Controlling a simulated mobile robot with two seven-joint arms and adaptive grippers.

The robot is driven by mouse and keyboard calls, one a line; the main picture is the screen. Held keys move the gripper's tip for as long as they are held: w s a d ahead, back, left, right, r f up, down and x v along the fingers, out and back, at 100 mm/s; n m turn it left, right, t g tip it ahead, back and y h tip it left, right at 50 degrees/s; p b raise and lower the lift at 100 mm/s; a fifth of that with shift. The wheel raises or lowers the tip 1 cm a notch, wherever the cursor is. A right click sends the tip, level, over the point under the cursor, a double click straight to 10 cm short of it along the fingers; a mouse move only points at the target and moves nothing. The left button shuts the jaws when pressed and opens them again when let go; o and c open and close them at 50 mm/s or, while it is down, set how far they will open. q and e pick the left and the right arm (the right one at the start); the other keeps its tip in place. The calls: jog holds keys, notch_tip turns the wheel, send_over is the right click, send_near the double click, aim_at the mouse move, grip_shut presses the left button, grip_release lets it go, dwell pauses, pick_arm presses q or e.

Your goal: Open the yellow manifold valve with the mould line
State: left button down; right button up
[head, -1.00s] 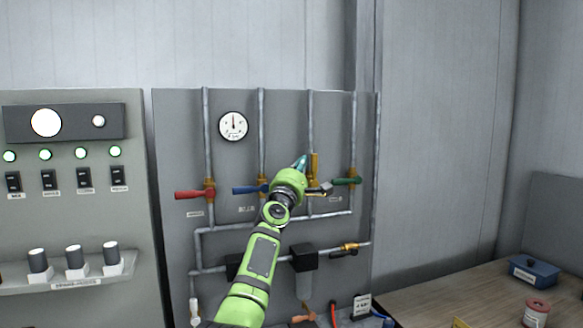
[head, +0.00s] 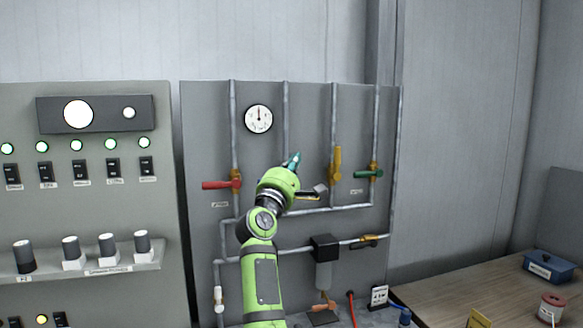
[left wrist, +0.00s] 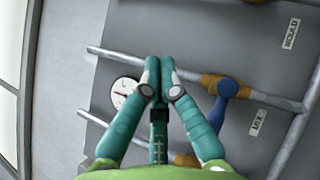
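The yellow manifold valve (head: 336,163) is on the third upright pipe of the grey panel. Its handle stands upright, in line with the pipe. My left gripper (head: 293,160) is to the left of it, apart from it, in front of the second pipe. In the left wrist view its teal fingers (left wrist: 160,65) are together at the tips with nothing between them. The blue valve handle (left wrist: 228,88) there lies across its pipe, beside a "MIX" label; my gripper hides it in the head view. A "MOULD" label (left wrist: 291,33) shows further up. My right gripper is not in view.
The red valve (head: 221,184) and green valve (head: 369,173) lie across their pipes on either side. A round gauge (head: 258,118) is at upper left of the panel. A switch cabinet (head: 100,200) stands left, and a wooden table (head: 470,285) at lower right.

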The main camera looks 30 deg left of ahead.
pick_arm(q)
jog(key=shift+s+d+f, duration=0.1)
jog(key=shift+s+d, duration=0.05)
jog(key=shift+s, duration=0.35)
jog(key=shift+d, duration=0.1)
